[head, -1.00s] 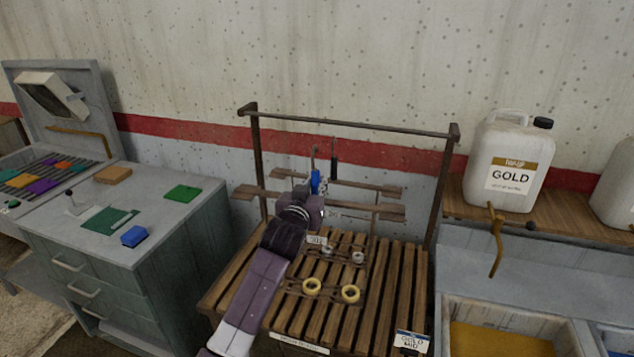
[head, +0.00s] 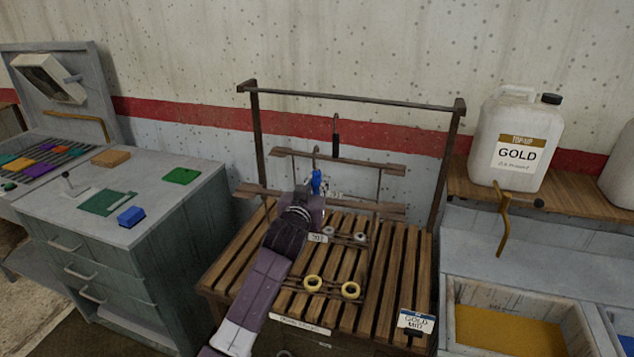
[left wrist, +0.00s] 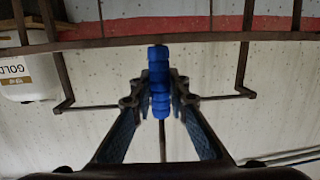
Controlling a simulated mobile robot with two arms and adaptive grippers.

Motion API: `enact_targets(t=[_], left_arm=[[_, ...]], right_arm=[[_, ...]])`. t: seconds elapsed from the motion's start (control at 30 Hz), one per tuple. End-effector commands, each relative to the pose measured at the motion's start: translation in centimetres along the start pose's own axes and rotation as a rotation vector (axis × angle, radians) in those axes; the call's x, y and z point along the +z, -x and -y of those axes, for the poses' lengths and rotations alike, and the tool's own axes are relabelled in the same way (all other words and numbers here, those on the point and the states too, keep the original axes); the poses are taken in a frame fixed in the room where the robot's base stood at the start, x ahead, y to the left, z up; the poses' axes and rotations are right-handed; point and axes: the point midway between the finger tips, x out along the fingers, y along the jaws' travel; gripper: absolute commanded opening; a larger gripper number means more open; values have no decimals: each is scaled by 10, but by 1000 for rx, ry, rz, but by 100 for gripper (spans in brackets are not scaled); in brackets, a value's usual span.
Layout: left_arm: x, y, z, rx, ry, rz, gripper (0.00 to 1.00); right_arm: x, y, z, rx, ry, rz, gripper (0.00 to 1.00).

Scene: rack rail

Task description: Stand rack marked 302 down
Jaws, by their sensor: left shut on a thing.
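My left gripper (head: 316,193) is shut on the blue grip (left wrist: 159,80) of a rack, just below its hook; the grip also shows in the head view (head: 317,181). This rack has a wooden crossbar (head: 258,191), thin rods and two yellow rings (head: 312,284) low at the front. A small white tag (head: 318,238) shows beside my wrist; its number is too small to read surely. The rack is upright, low over the slatted bench (head: 230,290). I cannot tell whether it touches the slats. My arm hides part of it. My right gripper is out of view.
Behind is another rack with a black-gripped hook (head: 336,143) and a wooden crossbar (head: 375,167); grey rings (head: 360,238) sit low there. A frame with a top rail (head: 400,101) surrounds both. A gold-labelled jug (head: 515,150) and basins are right, a cabinet (head: 130,240) left.

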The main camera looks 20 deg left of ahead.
Motion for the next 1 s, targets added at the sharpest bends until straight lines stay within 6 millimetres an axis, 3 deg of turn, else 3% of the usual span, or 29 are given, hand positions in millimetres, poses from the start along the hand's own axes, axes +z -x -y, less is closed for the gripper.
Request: enact_targets(t=[0.6,0.63,0.77,1.0], left_arm=[[1,0,0,1,0,-7,0],[0,0,0,1,0,-7,18],[1,0,0,1,0,-6,33],[7,0,0,0,0,6,36]], right_arm=[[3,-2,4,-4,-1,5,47],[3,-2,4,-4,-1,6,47],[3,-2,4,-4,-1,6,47],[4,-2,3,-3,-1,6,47]])
